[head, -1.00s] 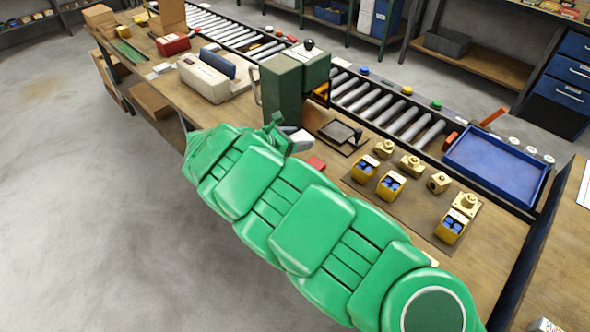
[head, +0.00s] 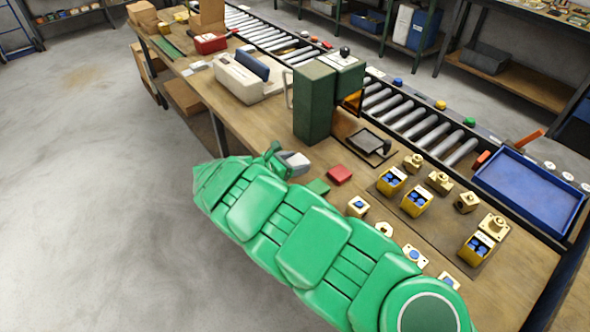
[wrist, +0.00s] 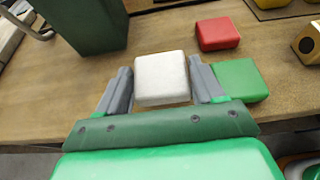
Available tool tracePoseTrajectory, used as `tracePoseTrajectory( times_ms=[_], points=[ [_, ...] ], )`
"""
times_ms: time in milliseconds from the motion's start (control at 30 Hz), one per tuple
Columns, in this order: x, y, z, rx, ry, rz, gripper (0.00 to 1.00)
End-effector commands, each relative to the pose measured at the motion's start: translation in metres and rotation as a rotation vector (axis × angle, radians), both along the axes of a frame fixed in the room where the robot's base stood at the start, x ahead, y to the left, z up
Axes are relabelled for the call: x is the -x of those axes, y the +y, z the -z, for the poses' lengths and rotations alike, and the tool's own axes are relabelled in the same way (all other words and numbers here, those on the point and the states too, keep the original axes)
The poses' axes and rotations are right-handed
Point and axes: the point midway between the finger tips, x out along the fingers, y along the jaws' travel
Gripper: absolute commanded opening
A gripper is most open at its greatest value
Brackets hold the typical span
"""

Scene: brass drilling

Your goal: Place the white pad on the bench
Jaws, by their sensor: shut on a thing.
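The white pad (wrist: 162,78) is between the two grey fingers of my gripper (wrist: 160,68), which is shut on it. In the head view my gripper (head: 285,158) is near the front edge of the wooden bench (head: 245,118), with the pad's pale side (head: 298,159) showing at the fingers. I cannot tell whether the pad touches the bench top or hangs just above it. A green pad (wrist: 238,80) lies on the bench right beside the right finger. A red pad (wrist: 218,34) lies a little farther back.
A dark green machine (head: 314,100) stands behind my gripper to the right. Several yellow boxes (head: 391,181) and brass parts (head: 439,180) are on the right, before a blue tray (head: 530,190). Bare bench lies left of my gripper.

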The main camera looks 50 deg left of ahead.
Motion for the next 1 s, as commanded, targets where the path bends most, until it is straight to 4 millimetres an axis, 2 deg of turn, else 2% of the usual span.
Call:
tracePoseTrajectory(
  times_ms=[333,733,767,900,1000],
  points=[
    [0.000,0.000,0.031,0.001,0.001,0.000,0.37],
    [0.000,0.000,0.035,0.001,0.000,0.000,0.37],
    [0.000,0.000,0.035,0.001,0.000,0.000,0.69],
    [0.000,0.000,0.034,0.001,-0.001,0.000,0.91],
    [0.000,0.000,0.034,0.001,-0.001,0.000,0.93]
  ],
)
